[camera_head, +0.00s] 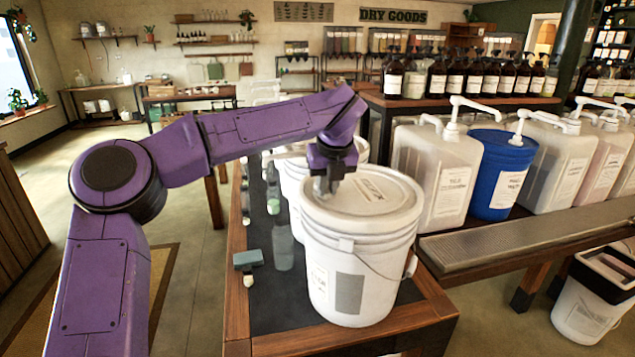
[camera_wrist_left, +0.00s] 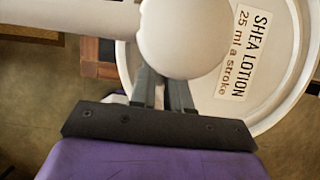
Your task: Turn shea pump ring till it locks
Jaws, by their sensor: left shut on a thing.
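The shea bucket (camera_head: 350,270) is white and stands upright on the dark-topped bench. Its lid (camera_head: 385,205) carries a label, which reads "SHEA LOTION, 25 ml a stroke" in the left wrist view (camera_wrist_left: 248,50). The white pump head (camera_wrist_left: 182,38) with its round top and spout fills the top of the left wrist view. My left gripper (camera_head: 325,190) points down at the lid's left part. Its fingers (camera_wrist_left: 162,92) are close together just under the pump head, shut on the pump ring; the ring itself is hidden. My right gripper is out of view.
Another white bucket (camera_head: 293,185) stands behind the shea bucket. A small grey-green tool (camera_head: 247,261) and bottles lie or stand on the bench to the left. White jugs (camera_head: 437,170) and a blue container (camera_head: 498,175) with pumps line the right shelf.

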